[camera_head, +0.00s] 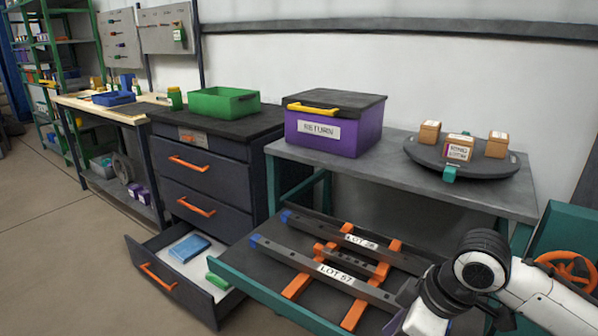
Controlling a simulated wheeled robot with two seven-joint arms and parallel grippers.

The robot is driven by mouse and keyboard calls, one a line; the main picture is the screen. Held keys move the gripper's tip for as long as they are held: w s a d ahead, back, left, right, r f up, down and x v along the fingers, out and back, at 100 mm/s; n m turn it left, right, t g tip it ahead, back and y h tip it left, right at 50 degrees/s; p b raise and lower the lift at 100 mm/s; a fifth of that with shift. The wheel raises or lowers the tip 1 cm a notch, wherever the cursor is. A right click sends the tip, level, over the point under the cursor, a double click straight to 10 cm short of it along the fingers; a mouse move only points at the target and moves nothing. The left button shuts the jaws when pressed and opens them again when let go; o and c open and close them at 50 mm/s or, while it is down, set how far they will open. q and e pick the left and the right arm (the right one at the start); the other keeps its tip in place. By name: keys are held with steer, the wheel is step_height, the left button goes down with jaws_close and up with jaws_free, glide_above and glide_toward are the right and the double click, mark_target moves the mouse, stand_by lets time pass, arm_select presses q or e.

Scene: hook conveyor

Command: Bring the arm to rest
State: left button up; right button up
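My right arm (480,270), white with black joints, comes in from the lower right and bends down over the right end of a low tray. Its hand end runs off the bottom edge, so I do not see the fingertips. My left arm and gripper are out of view. The pull-out tray (262,285) has a teal front edge and bears dark rails on orange crossbars. One rail carries a "LOT 57" label (336,274); a partly readable lot label (361,241) is on the rail behind.
A grey table (400,180) holds a purple "RETURN" box (345,138) with a dark lid, and a round turntable (492,172) with small brown boxes. A drawer (165,283) stands open at lower left, holding a blue item (189,247). A green bin (222,103) tops the cabinet. Floor at left is clear.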

steer(key=s+a+f+m+t+y+p, duration=0.2)
steer(key=a+f+m+t+y+p, duration=0.15)
steer(key=a+f, duration=0.5)
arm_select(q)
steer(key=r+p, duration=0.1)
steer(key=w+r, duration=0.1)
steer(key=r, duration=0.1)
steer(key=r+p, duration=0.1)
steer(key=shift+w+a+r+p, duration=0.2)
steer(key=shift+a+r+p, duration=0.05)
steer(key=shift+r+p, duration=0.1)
arm_select(e)
steer(key=s+d+f+m+t+h, duration=0.1)
steer(key=s+d+f+m+h, duration=0.1)
steer(key=s+d+f, duration=0.2)
steer(key=s+d+f+m+t+h, duration=0.1)
steer(key=s+d+f+m+h, duration=0.1)
steer(key=s+d+f, duration=0.3)
steer(key=s+m, duration=0.1)
steer(key=s, duration=0.3)
steer(key=shift+s+t, duration=0.35)
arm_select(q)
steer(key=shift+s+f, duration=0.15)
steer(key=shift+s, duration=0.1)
